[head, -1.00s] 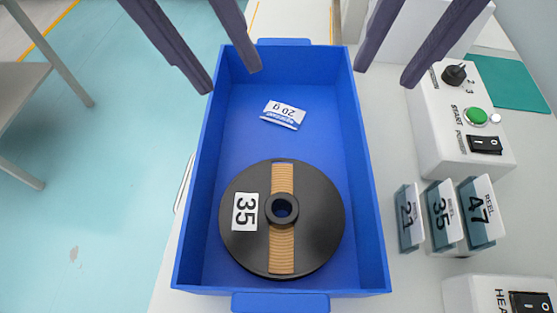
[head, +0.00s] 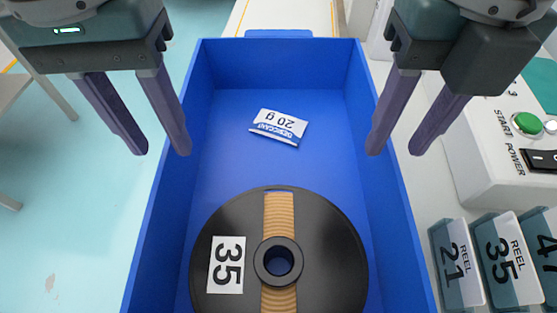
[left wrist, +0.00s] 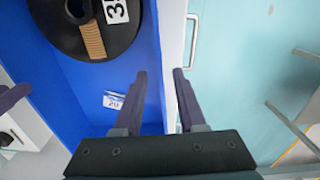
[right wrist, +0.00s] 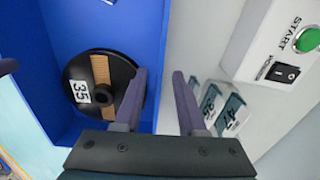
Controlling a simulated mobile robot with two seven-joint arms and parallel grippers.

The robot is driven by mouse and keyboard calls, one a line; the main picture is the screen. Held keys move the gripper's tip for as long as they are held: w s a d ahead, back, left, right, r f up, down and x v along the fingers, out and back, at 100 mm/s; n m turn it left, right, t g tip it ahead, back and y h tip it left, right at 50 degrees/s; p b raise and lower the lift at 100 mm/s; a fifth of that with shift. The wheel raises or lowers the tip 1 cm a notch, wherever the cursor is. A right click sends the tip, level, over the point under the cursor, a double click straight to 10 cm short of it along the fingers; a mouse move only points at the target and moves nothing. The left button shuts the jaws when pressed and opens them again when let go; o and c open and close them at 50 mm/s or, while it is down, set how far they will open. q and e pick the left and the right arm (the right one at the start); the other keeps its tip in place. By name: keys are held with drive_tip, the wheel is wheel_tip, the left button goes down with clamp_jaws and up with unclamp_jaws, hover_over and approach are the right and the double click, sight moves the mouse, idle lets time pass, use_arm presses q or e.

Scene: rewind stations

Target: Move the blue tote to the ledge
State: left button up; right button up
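The blue tote (head: 270,175) lies in front of me, long and open-topped. It holds a black reel labelled 35 (head: 330,235) and a white desiccant packet (head: 279,127). My left gripper (head: 163,153) is open, its fingers either side of the tote's left wall in the head view. My right gripper (head: 395,153) is open the same way over the right wall. Both wrist views show a tote wall between the parted fingers; I cannot tell whether the fingers touch it. The tote's near end is cut off in the head view. I cannot identify the ledge.
A white control box with a green START button (head: 527,123) stands right of the tote. Several numbered reel cards (head: 460,262) stand nearer, close to the tote's right wall. Pale blue floor (head: 70,210) lies to the left, with a grey table-like frame (head: 40,85) there.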

use_arm(q)
hover_over(191, 195)
drive_tip(key=f, duration=0.7)
drive_tip(key=shift+w+a, duration=0.15)
drive_tip(key=shift+w, duration=0.05)
use_arm(e)
hover_over(366, 195)
drive_tip(key=f, duration=0.7)
drive_tip(key=shift+w+d, duration=0.1)
drive_tip(key=shift+w, duration=0.1)
use_arm(q)
drive_tip(key=shift+c, duration=0.2)
use_arm(e)
drive_tip(key=shift+c, duration=0.2)
use_arm(q)
drive_tip(key=shift+r, duration=0.1)
drive_tip(key=c, duration=0.6)
use_arm(e)
drive_tip(key=c, duration=0.6)
drive_tip(key=shift+r, duration=0.15)
